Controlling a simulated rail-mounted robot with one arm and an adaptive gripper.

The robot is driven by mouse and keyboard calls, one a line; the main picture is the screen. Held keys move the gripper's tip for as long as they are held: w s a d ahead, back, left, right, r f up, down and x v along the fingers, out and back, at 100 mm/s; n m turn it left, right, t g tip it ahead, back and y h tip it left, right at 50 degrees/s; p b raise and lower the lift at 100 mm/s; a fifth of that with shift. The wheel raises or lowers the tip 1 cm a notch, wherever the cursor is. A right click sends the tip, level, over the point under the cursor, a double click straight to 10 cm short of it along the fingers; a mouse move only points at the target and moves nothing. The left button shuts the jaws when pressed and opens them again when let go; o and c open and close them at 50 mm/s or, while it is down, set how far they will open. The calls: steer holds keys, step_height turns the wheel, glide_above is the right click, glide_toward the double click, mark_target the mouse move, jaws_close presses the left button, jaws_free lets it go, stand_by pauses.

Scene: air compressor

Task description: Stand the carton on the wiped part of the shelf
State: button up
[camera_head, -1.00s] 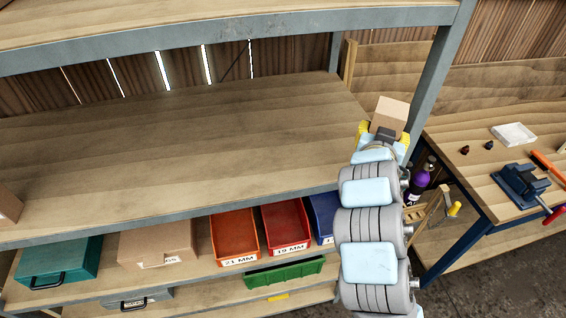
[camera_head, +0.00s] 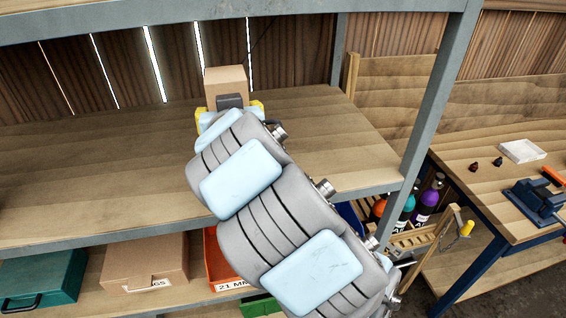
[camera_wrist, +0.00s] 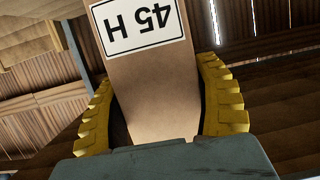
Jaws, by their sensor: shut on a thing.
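The carton is a brown cardboard box (camera_head: 226,82). In the wrist view the carton (camera_wrist: 150,90) carries a white label reading "45 H", seen upside down. My gripper (camera_head: 230,108) is shut on the carton, with a yellow ridged finger on each side of it in the wrist view (camera_wrist: 165,105). In the head view the carton is upright at the back of the wooden shelf (camera_head: 330,130). I cannot tell whether its base touches the shelf, because my gripper and arm hide it. No wiped part stands out clearly on the shelf.
A grey metal upright (camera_head: 435,110) bounds the shelf on the right, and a grey beam (camera_head: 200,20) crosses above. Below are a teal case (camera_head: 45,278), a brown box (camera_head: 145,268) and a red-orange bin (camera_head: 218,262). A workbench (camera_head: 480,185) stands right. Shelf boards either side of my arm look clear.

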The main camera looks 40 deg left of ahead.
steer(key=shift+w+f+p, duration=0.3)
steer(key=shift+w+p, duration=0.1)
steer(key=shift+w, duration=0.4)
steer(key=shift+w+p, duration=0.3)
steer(key=shift+p, duration=0.2)
steer(key=w+f+p, duration=0.6)
steer(key=w+f, duration=0.5)
steer(key=f, duration=0.1)
steer(key=shift+w+a, duration=0.2)
steer(key=shift+a, duration=0.1)
steer(key=shift+f, duration=0.25)
steer(key=o, duration=1.3)
steer(key=shift+c, duration=0.2)
steer(key=shift+r, duration=0.1)
